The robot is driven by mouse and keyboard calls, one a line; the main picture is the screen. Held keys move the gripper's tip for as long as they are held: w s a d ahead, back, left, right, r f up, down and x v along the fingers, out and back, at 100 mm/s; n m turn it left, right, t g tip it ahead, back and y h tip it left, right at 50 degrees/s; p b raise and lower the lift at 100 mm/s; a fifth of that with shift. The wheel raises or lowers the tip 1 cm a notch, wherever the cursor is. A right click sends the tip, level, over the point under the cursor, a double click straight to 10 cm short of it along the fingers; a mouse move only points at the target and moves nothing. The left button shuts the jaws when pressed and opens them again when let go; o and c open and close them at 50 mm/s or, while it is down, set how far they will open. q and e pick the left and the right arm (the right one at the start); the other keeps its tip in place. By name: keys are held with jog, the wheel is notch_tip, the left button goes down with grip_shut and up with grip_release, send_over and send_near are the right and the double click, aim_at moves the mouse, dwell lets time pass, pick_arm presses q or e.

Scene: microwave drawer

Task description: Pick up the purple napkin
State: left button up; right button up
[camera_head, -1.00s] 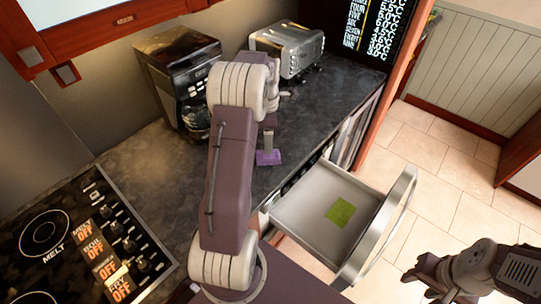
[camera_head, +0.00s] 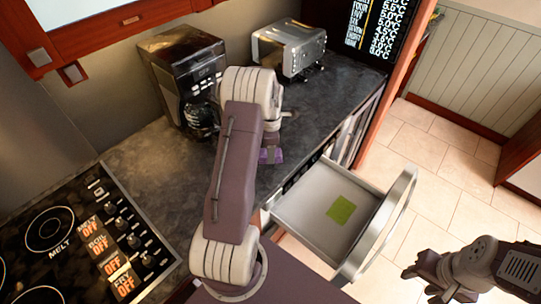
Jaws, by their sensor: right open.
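The purple napkin (camera_head: 276,156) lies on the dark countertop, close to its front edge above the open drawer. My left arm reaches across the counter, and my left gripper (camera_head: 268,150) is at the napkin, over its left part. The arm hides most of that gripper, so I cannot tell whether its fingers are open or closed around the napkin. My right gripper (camera_head: 432,278) is open and empty at the lower right, over the floor and away from the counter.
An open drawer (camera_head: 310,195) with a green napkin (camera_head: 341,210) inside juts out below the counter. A black coffee maker (camera_head: 185,70) and a silver toaster (camera_head: 290,48) stand at the back. A stove (camera_head: 75,240) is at the lower left.

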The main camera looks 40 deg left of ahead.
pick_arm(q)
jog(key=c, duration=0.7)
jog(key=shift+o, duration=0.2)
jog(key=shift+r, duration=0.2)
notch_tip(320, 180, up, 4)
jog(key=shift+w+f+b, duration=0.1)
jog(key=shift+w+b, duration=0.05)
jog(key=shift+b, duration=0.3)
jog(key=w+d+r, duration=0.6)
jog(key=w+d, duration=0.1)
jog(key=d, duration=0.2)
jog(key=shift+r, duration=0.4)
jog(key=shift+w, duration=0.1)
